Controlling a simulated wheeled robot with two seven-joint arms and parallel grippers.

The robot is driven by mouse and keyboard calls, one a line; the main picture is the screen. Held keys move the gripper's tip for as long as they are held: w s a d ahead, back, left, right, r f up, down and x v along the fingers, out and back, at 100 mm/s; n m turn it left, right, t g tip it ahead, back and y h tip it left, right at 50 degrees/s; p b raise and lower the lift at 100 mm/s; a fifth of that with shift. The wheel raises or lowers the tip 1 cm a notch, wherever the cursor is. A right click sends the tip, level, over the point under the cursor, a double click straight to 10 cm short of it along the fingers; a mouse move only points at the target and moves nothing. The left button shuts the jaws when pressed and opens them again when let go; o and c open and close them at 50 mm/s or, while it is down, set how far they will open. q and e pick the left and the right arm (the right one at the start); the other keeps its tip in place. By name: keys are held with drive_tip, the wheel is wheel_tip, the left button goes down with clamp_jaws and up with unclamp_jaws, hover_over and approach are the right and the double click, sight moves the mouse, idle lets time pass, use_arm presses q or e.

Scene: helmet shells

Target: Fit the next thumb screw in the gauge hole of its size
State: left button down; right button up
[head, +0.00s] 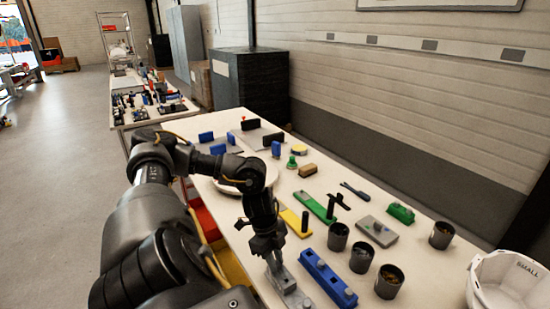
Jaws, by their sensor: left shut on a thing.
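My left gripper (271,257) points down over the near part of the table. It is shut on a small grey thing, most likely a thumb screw, mostly hidden between the fingers. A grey gauge block (291,296) lies right below; I cannot tell whether the held piece touches it. A blue block (322,273) with round knobs lies just right of it. A yellow bar (291,218) with a dark post and a green bar (312,204) with a dark post lie farther back. My right gripper is out of view.
Several dark cups, including one with small parts (388,283), stand right of the blue block. A white helmet shell (512,282) marked SMALL is at the far right. A dark wrench (355,190) and a small green block (400,213) lie behind. Clear table lies between them.

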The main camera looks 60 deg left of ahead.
use_arm(q)
drive_tip(key=c, duration=1.2)
unclamp_jaws()
drive_tip(key=v, duration=1)
drive_tip(key=shift+r+b, duration=0.3)
drive_tip(key=shift+r, duration=0.1)
